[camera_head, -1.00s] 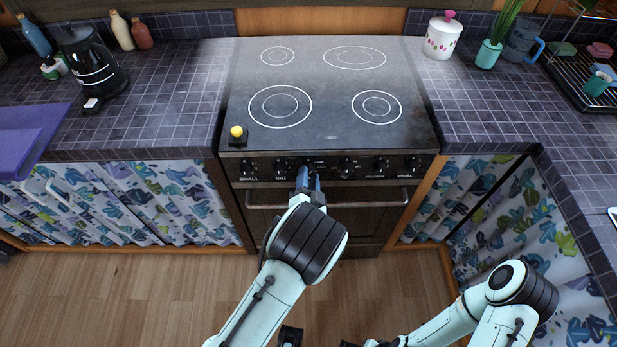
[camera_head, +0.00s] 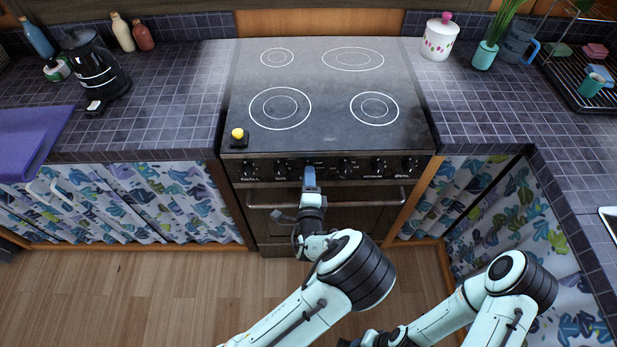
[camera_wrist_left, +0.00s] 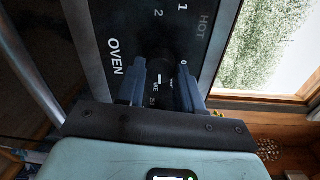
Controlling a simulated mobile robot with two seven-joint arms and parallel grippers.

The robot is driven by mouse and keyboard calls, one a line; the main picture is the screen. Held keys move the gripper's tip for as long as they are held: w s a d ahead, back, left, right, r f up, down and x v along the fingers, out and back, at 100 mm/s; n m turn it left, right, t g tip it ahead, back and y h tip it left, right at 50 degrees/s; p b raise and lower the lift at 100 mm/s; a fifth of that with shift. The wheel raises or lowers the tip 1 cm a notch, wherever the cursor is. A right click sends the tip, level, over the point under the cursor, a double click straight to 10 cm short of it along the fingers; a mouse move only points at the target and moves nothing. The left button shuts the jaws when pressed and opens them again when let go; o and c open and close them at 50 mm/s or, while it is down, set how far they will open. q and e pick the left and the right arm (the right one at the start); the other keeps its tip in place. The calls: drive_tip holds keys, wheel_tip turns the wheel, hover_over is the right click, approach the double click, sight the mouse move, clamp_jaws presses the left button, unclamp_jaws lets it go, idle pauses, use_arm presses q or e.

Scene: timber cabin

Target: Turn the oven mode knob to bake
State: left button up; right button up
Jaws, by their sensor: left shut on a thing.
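The oven (camera_head: 330,220) has a row of black knobs on its dark front panel. My left gripper (camera_head: 309,180) is at this panel, left of its middle, shut on a black knob that it mostly hides in the head view. In the left wrist view, the dark mode knob (camera_wrist_left: 160,65) sits between the two blue-grey fingers. The word OVEN, the numbers 1 and 2 and HOT show on the panel around it. Letters between the fingers are partly covered, and the knob's exact setting cannot be read. My right gripper (camera_head: 358,342) is low at the bottom edge, only partly in view.
The oven's handle bar (camera_head: 350,204) runs below the knobs, close to my left gripper. A small black item with a yellow top (camera_head: 238,137) stands on the cooktop's front left corner. The cooktop (camera_head: 330,112) is otherwise clear. Curtained cabinets (camera_head: 130,205) flank the oven.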

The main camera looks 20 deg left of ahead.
use_arm(q)
drive_tip(key=shift+m, duration=1.1)
drive_tip(key=o, duration=1)
drive_tip(key=shift+s, duration=0.15)
drive_tip(key=b+v, duration=0.1)
drive_tip(key=v, duration=1.2)
drive_tip(key=shift+s, duration=0.1)
